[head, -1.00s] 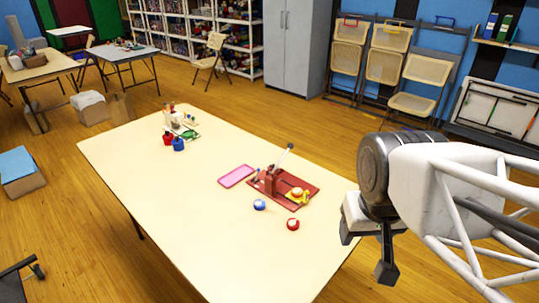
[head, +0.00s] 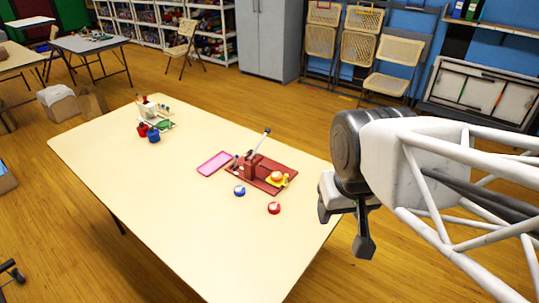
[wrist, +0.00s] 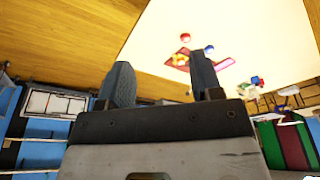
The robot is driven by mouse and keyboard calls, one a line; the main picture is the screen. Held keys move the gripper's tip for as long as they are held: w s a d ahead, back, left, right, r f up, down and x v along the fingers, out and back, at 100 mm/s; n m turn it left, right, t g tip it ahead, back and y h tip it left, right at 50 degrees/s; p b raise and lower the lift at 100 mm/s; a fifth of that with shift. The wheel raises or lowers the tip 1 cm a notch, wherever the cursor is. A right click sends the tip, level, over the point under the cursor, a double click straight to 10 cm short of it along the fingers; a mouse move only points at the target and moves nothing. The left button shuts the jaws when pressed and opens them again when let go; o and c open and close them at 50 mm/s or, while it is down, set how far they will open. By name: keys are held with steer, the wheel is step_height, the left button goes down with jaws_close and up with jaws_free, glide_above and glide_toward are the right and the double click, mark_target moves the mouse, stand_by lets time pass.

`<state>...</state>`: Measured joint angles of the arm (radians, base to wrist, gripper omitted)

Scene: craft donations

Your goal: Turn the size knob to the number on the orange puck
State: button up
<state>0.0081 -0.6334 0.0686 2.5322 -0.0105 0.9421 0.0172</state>
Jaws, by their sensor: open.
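A dark red press with a grey lever stands on a red board (head: 240,171) on the cream table. The orange puck (head: 277,175) sits at the press's right end, on or against a yellow part (head: 286,181). Any number on the puck is too small to read. I cannot make out the size knob for certain. My gripper (head: 343,228) is open and empty, to the right of the press beyond the table's right edge. In the wrist view my open gripper (wrist: 161,68) has its fingers apart, with the board and pucks far beyond them.
A blue puck (head: 239,190) and a red puck (head: 274,208) lie in front of the board. A pink tray (head: 215,164) lies left of it. A white device (head: 150,110) with red and blue bottles stands at the table's far left. The near table (head: 190,225) is clear.

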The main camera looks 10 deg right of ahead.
steer(key=shift+c, duration=0.4)
steer(key=w+a+r+m+g+y, duration=0.1)
steer(key=w+a+m, duration=0.15)
steer(key=w, duration=1.75)
steer(key=w+a+m+g+y, duration=0.1)
steer(key=w+a+m, duration=0.15)
steer(key=w, duration=1.65)
steer(key=w+a+f+m+g+y, duration=0.1)
steer(key=w+f+m, duration=0.1)
steer(key=w+f, duration=0.65)
steer(key=w+a+f+m+y, duration=0.15)
steer(key=w+f, duration=0.25)
steer(key=w, duration=0.9)
steer(key=w+f+m+g, duration=0.1)
steer(key=w+f, duration=0.3)
steer(key=f, duration=0.4)
steer(key=w+a+f+m, duration=0.1)
steer(key=w+f+m, duration=0.1)
steer(key=w+f, duration=0.3)
step_height(320, 180, down, 3)
steer(key=shift+w+a+f+g, duration=0.15)
steer(key=shift+g, duration=0.25)
steer(key=shift+f, duration=0.1)
